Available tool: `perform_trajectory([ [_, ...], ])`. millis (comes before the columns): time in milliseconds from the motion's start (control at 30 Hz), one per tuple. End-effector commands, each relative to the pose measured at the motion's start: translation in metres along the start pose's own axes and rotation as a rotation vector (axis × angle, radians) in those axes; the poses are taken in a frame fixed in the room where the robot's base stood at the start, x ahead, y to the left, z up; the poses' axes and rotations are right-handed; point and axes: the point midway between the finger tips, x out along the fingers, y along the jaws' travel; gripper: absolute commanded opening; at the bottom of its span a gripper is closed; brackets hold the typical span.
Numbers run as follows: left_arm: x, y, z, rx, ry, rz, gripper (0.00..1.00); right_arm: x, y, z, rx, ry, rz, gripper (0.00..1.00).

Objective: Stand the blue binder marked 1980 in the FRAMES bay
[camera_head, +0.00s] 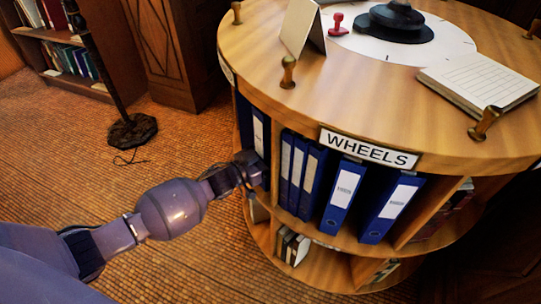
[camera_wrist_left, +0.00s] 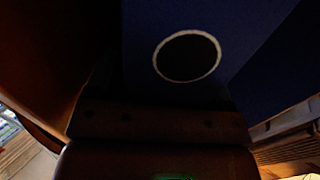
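A round wooden shelf unit (camera_head: 300,95) carries a WHEELS sign (camera_head: 368,149) over a bay of several blue binders. Two of these, a tilted binder (camera_head: 341,200) and another tilted binder (camera_head: 390,210), stand apart at the right. My left gripper (camera_head: 252,170) is at the left side of this bay, against or just in front of a blue binder (camera_head: 260,132). In the left wrist view a blue surface with a pale-ringed round hole (camera_wrist_left: 187,56) fills the middle, very close. The fingers are too dark to read. I cannot read 1980 on any spine, and no FRAMES sign is legible.
The top holds a notepad (camera_head: 478,82), a folded card (camera_head: 302,27), a red stamp (camera_head: 337,25), a black object (camera_head: 395,22) and brass pegs (camera_head: 288,72). A dark stand (camera_head: 132,131) is at left; the tiled floor is otherwise open.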

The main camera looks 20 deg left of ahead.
Motion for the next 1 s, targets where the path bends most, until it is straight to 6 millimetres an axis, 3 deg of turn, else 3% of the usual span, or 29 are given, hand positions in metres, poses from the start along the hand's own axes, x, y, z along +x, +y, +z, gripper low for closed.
perform_trajectory([
  [333,0.000,0.000,-0.004,0.001,0.001,0.000,0.79,-0.001,0.001,0.005,0.000,-0.012,0.002,0.00],
  [433,-0.008,0.000,-0.003,0.001,0.000,-0.001,0.79,-0.002,0.001,0.004,0.000,-0.009,0.003,0.00],
  [1000,-0.104,0.000,-0.004,0.001,0.000,0.000,0.79,-0.011,0.001,-0.012,0.003,0.021,0.005,0.00],
])
